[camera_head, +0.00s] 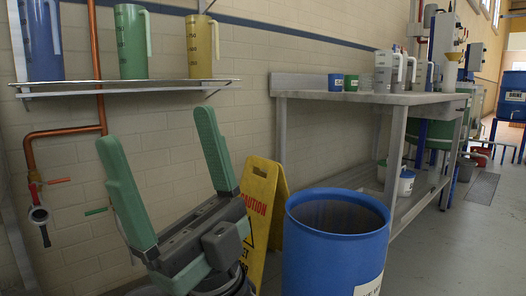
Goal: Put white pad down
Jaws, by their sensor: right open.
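My right gripper (155,128) is in the lower left of the head view. Its two green fingers point up and stand wide apart, with nothing between them. I cannot make out a white pad anywhere in this view. My left gripper is out of view.
A blue barrel (336,240) stands right of my gripper, with a yellow caution sign (262,215) just behind. A grey workbench (395,99) with containers stands behind. A wall shelf (170,83) holds blue, green and yellow jugs. Copper pipe runs along the left wall. Open floor lies right.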

